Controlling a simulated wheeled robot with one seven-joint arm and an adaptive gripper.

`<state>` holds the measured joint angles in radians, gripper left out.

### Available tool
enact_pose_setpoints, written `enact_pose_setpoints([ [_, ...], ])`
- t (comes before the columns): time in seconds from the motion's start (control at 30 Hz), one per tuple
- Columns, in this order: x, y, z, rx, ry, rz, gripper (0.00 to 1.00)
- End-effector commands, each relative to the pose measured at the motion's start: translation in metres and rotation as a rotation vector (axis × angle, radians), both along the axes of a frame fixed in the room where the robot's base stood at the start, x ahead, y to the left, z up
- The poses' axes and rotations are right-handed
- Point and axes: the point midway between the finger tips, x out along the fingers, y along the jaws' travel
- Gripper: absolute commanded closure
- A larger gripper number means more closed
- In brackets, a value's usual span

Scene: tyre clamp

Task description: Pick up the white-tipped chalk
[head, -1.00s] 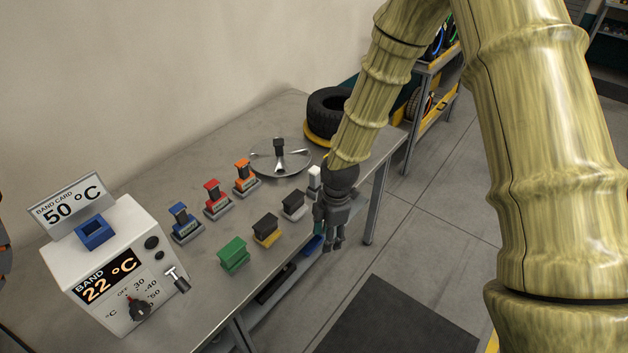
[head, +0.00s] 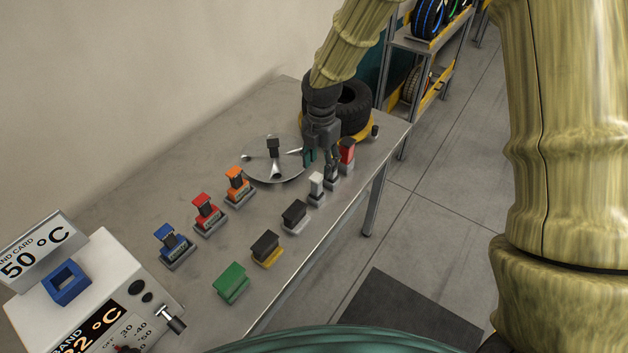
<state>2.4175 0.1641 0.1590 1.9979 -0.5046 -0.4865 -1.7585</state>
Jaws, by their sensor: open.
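The white-tipped chalk appears to be the small white-topped piece (head: 317,182) in a grey stand near the table's right edge. My gripper (head: 322,170) points down just behind it, with its fingers open. One finger lies close to the white piece in the picture; I cannot tell whether they touch. The red-topped piece (head: 347,151) stands just right of my gripper, its lower part partly hidden by the fingers.
Orange (head: 236,180), red (head: 205,210) and blue (head: 168,238) pieces line the table (head: 215,262). Black-topped (head: 295,213) and green (head: 232,280) blocks sit nearer.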

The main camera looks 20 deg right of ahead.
Motion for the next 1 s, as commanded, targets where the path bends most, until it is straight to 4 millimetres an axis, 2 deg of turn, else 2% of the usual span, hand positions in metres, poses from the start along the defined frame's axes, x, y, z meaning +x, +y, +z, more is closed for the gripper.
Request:
enact_pose_setpoints([
  [0.3,0.002,0.01,-0.037,0.0,0.002,0.013,0.52],
  [0.67,-0.001,0.009,-0.053,-0.002,0.004,0.011,0.52],
  [1.0,-0.003,0.01,-0.087,0.0,0.002,0.008,0.52],
])
